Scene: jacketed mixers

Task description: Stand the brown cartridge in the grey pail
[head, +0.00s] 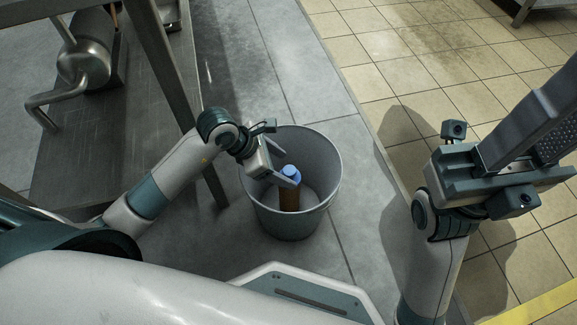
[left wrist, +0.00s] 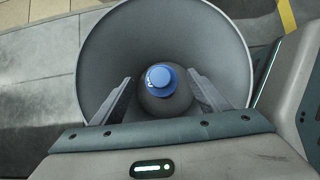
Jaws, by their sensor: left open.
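The brown cartridge (head: 289,200) with a blue cap stands upright inside the grey pail (head: 325,193), and its lower end appears to be at the pail's floor. The pail stands on the grey floor. My left gripper (head: 284,168) is open over the pail's mouth, its fingers beside the cap. In the left wrist view the blue cap (left wrist: 161,78) shows in the gap between the spread fingers, apart from both, with the pail wall (left wrist: 98,65) around. My right gripper (head: 535,115) is raised at the right; its fingertips are cut off by the picture's edge.
A metal table (head: 120,120) with a steel mixer (head: 85,60) stands at the left, its leg (head: 214,185) close to the pail. Tan tiled floor (head: 410,75) lies clear to the right. A yellow floor stripe (head: 545,308) shows at the lower right.

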